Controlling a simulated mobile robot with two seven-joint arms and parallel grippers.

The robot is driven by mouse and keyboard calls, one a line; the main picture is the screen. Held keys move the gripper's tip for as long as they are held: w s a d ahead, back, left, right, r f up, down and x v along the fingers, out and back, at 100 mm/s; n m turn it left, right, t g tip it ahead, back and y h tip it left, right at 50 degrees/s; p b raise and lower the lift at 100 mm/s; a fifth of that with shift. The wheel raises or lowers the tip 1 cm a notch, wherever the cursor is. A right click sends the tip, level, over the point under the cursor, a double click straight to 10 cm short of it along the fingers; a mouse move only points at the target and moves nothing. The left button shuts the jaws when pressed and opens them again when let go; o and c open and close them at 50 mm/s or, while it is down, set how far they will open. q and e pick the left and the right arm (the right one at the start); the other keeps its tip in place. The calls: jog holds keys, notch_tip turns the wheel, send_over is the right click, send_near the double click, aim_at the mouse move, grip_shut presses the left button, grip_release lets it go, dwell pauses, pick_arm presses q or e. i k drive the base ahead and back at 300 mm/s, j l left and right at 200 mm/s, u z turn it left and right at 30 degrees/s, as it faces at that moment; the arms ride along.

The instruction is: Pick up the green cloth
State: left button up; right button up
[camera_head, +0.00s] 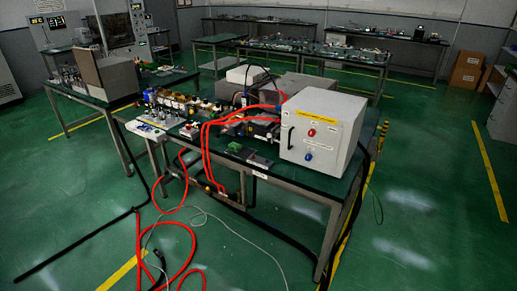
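A small bright green item (234,147) lies on the near table (318,184), close to its front edge. It is left of the large white box and in front of the red cables. It is too small to tell whether it is cloth. No other green cloth can be made out. Neither of my grippers shows in this view.
A white box (322,131) with a handle stands at the table's right end. Red cables (205,150) run over the front edge, and a red hose (178,250) and black cables lie on the floor. Green floor (430,200) is open at right.

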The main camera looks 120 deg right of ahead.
aim_at(235, 147)
jog(key=z, duration=3.9)
jog(key=i+j, duration=0.15)
jog(key=i, duration=0.2)
jog(key=i+j, duration=0.1)
jog(key=i, duration=0.3)
jog(key=i+j, duration=0.15)
jog(key=i, duration=0.2)
